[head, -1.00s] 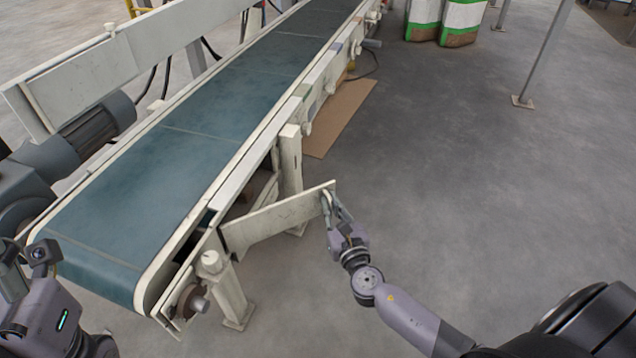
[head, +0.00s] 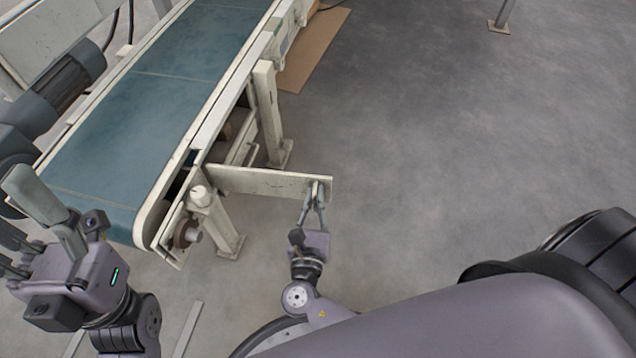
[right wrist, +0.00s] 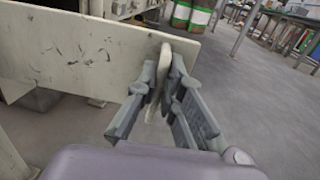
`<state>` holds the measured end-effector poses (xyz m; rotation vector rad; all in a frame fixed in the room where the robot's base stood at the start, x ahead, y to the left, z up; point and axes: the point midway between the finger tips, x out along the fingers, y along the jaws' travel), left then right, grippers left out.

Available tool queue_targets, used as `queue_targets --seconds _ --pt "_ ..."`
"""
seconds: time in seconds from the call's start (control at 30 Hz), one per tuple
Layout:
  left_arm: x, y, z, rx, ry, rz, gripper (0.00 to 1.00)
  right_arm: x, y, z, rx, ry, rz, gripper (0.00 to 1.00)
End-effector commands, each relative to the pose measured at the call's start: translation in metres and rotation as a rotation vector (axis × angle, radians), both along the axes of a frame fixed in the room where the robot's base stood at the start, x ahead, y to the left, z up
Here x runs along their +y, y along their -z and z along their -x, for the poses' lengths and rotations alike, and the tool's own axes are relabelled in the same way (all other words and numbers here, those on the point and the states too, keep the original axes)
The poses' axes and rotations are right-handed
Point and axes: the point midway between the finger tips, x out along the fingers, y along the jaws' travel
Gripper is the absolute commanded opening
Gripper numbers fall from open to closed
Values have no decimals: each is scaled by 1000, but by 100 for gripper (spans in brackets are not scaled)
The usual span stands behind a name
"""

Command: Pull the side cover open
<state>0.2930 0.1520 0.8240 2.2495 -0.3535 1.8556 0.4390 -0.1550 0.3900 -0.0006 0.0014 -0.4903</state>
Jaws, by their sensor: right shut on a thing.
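The side cover (head: 262,182) is a long cream panel that stands swung out from the side of the conveyor, near its front end. Its far end points right over open floor. My right gripper (head: 315,192) is shut on the cover near that free end. In the right wrist view the fingers (right wrist: 160,90) close around a pale upright piece on the scuffed cover (right wrist: 80,50). My left gripper (head: 40,225) is at the lower left, beside the belt's front end; its fingers are spread apart and hold nothing.
The conveyor's teal belt (head: 150,110) runs away to the upper middle. A support leg (head: 268,115) stands behind the cover, and another leg (head: 218,222) in front. Cardboard (head: 310,45) lies on the floor. Grey floor (head: 450,130) to the right is clear.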

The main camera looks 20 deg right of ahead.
Motion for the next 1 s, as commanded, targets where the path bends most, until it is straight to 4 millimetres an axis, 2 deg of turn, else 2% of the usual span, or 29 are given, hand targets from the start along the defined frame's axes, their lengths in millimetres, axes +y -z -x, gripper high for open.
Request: queue_targets --seconds 0.2,0.57,0.6,0.7,1.0 --pt "0 3 1 14 1 1 57 7 -1 7 1 -5 6 0" --pt "0 6 0 24 1 1 57 8 -1 7 1 -8 8 0" --pt "0 6 0 24 1 1 57 8 -1 7 1 -8 8 10" --pt "0 5 0 23 1 1 57 8 -1 7 0 -7 7 16" --pt "1 1 1 7 -2 2 57 7 0 7 1 -5 3 16"
